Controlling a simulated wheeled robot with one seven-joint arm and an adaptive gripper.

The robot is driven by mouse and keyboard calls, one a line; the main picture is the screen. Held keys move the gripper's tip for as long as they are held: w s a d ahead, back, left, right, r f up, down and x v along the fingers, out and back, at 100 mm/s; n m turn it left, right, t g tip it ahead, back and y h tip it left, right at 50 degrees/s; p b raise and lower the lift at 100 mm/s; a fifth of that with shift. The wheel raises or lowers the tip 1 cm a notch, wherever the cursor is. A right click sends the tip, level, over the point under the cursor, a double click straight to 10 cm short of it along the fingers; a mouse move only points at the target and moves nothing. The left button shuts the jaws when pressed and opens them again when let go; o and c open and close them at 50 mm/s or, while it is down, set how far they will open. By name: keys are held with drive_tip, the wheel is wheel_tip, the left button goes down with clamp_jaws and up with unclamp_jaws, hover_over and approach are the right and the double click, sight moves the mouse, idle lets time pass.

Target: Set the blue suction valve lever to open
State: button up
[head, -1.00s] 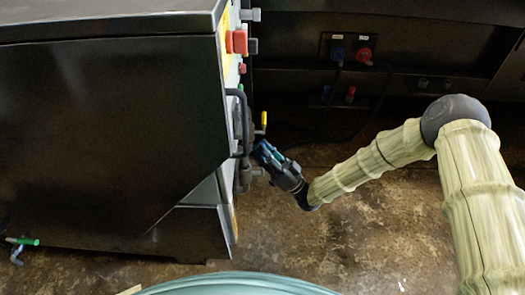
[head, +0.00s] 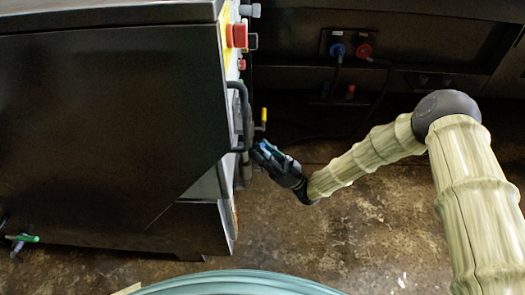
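My gripper (head: 262,152) is beside the right side of the dark machine (head: 110,130), close to its black pipework and just below a small yellow lever (head: 263,117). Blue patches show at the gripper; I cannot tell whether they are part of it or the blue suction valve lever. The fingers are small and dark, so I cannot tell whether they are open, shut or touching anything. No blue lever can be clearly made out on the machine's side, which is seen almost edge-on.
A red button (head: 237,36) sticks out above on the machine's side. A green-handled fitting (head: 22,238) is at the lower left. Blue (head: 337,50) and red (head: 364,50) connectors with cables sit on the back unit. A teal curved object (head: 240,284) lies at the bottom. Brown floor (head: 330,240) is clear.

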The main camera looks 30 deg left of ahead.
drive_tip(key=o, duration=0.3)
drive_tip(key=shift+o, duration=0.2)
drive_tip(key=v, duration=1.2)
drive_tip(key=shift+f, duration=0.1)
